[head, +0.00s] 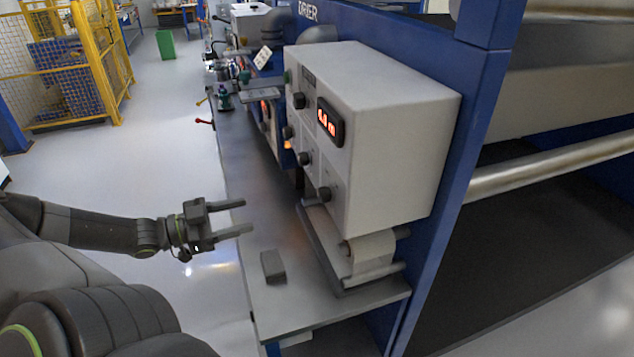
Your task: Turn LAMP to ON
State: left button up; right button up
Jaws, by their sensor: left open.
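A light grey control box (372,125) is fixed to the blue machine frame. Its left-facing panel carries a red-lit display (329,122) and several black knobs, among them an upper knob (299,100), a middle knob (304,158) and a lower knob (324,193). I cannot read any label, so I cannot tell which control is LAMP or how it is set. My left gripper (242,216) is open and empty, left of the box and apart from it. Its two fingers point right towards the panel. My right gripper is not in view.
A grey bench (258,325) runs below the box, with a small dark grey block (273,267) on it. A pale film roll (371,256) sits under the box. Red (205,122) and yellow handles stick out farther back. The floor left of the bench is clear.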

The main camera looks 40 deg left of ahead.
pick_arm(q)
jog(key=d+r, duration=0.1)
jog(key=b, duration=0.4)
send_near(318, 196)
jog(key=w, duration=0.2)
jog(key=shift+h, duration=0.4)
jog(key=b+x, duration=0.1)
jog(key=x, duration=0.1)
jog(key=b+x, duration=0.4)
jog(key=shift+d+f, duration=0.25)
jog(key=shift+d, duration=0.2)
jog(key=shift+w+d+r+b, duration=0.1)
jog(key=shift+w+d+b, duration=0.05)
jog(key=shift+w+b, duration=0.2)
jog(key=shift+w+d+r+b, duration=0.15)
jog(key=shift+w+b, duration=0.1)
jog(key=shift+b, duration=0.15)
jog(key=c, duration=1)
jog(key=shift+o, duration=0.2)
